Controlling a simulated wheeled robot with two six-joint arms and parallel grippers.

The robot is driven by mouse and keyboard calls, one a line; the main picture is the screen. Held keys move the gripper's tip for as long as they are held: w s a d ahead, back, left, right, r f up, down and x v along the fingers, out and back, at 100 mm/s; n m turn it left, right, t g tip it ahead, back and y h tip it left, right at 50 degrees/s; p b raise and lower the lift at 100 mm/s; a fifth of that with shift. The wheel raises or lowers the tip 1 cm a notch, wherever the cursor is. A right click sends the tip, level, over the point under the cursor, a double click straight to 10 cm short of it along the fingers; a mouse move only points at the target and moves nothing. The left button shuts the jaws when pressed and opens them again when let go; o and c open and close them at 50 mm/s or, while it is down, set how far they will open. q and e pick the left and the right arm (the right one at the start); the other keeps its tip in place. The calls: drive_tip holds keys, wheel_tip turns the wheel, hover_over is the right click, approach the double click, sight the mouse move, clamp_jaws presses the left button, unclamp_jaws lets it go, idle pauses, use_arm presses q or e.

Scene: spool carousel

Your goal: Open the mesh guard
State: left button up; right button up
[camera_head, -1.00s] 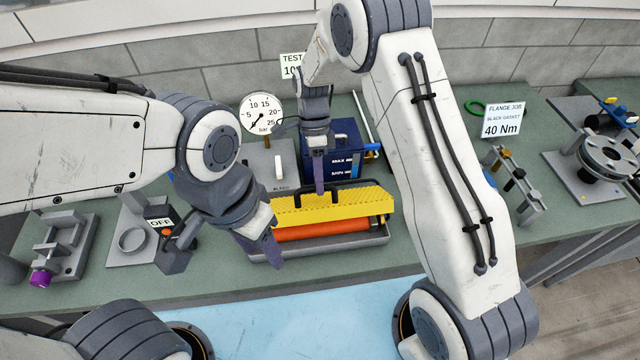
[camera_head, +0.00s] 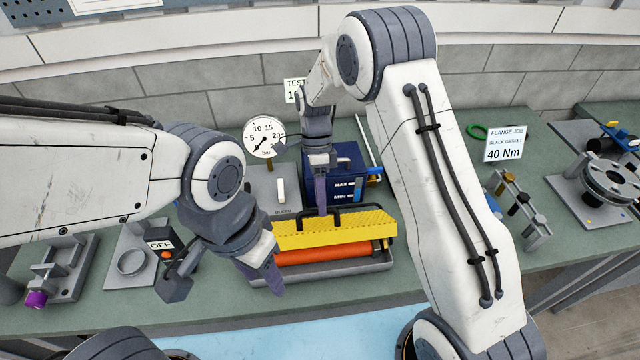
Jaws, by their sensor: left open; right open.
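The yellow mesh guard (camera_head: 345,232) lies over an orange roller (camera_head: 325,253) in a grey tray (camera_head: 355,267). It has a dark handle on its top. The roller shows along the guard's front edge. My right gripper (camera_head: 321,208) points down at the guard's handle from behind; it is open, and whether it touches the handle is hard to tell. My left gripper (camera_head: 272,274) is open at the left front of the tray, its fingers near the guard's left end and pointing down.
A pressure gauge (camera_head: 264,137) and a blue tank (camera_head: 345,165) stand behind the guard. An OFF switch box (camera_head: 160,243) and a ring fixture (camera_head: 131,262) are at left. A flange (camera_head: 608,178) is at far right.

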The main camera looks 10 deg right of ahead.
drive_tip(key=b+v, duration=0.2)
drive_tip(key=v, duration=0.7)
